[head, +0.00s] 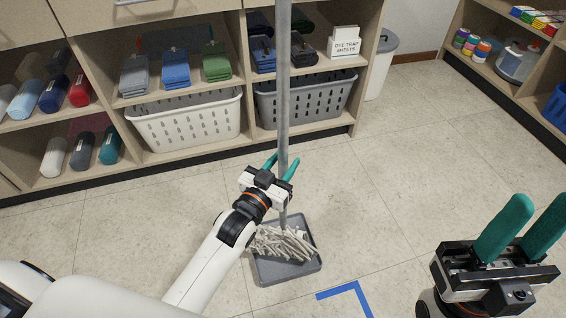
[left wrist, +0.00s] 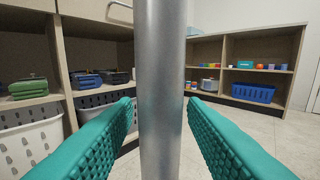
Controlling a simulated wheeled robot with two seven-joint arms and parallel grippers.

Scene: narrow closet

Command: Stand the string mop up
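The string mop's grey metal pole (head: 283,85) runs nearly upright through the middle of the head view. Its pale strings (head: 280,243) lie in a grey square tray (head: 290,274) on the floor. My left gripper (head: 281,165) is open around the lower pole, one teal finger on each side. In the left wrist view the pole (left wrist: 160,90) stands between the fingers, with narrow gaps beside it. The pole's top is out of view, and my left gripper hides part of its lower length. My right gripper (head: 524,227) is open and empty at the lower right.
A shelf unit behind the mop holds folded cloths, rolls, a white basket (head: 188,120) and a grey basket (head: 308,98). Blue corner tape (head: 347,294) marks the floor right of the tray. Floor to the right is clear.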

